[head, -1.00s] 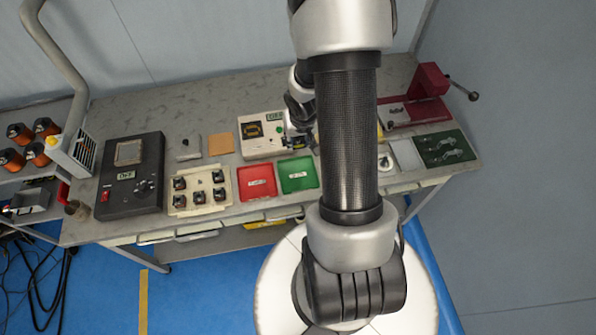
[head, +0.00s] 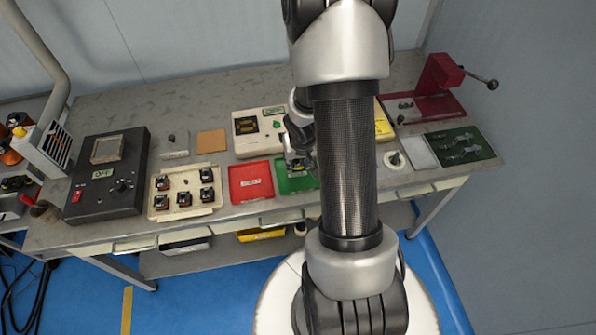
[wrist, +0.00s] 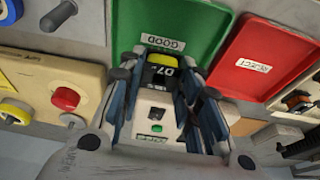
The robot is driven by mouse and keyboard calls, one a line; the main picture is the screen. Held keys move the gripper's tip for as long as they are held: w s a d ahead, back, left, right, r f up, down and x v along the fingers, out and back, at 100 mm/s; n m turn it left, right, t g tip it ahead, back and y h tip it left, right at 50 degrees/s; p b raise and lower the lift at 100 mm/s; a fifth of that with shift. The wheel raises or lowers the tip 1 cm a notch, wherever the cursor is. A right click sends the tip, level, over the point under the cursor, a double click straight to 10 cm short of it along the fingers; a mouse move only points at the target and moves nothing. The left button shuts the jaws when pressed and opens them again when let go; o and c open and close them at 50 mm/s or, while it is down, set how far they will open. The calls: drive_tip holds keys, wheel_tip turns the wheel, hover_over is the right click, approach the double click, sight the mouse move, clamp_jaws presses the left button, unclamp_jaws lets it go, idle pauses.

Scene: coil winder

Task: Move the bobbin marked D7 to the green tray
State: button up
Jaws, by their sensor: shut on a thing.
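The bobbin marked D7 (wrist: 161,66) is held between the fingers of my gripper (wrist: 164,82) in the wrist view. Its dark, yellow-edged end with the D7 mark shows; the fingers hide its sides. The green tray (wrist: 197,20) lies beyond it, with a GOOD label near the bobbin. In the head view my gripper (head: 297,168) is over the back part of the green tray (head: 288,186), and my arm hides the tray's right side. I cannot tell whether the bobbin touches the tray.
The red REJECT tray (head: 236,190) is directly left of the green tray in the head view. A cream holder (head: 158,212) with several bobbins stands farther left. A cream tester (head: 241,147) stands behind the trays, close to my gripper.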

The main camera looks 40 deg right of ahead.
sight(299, 165)
drive_tip(key=shift+f+b, duration=1.55)
drive_tip(key=shift+f, duration=0.3)
drive_tip(key=shift+f, duration=0.15)
drive_tip(key=o, duration=1.1)
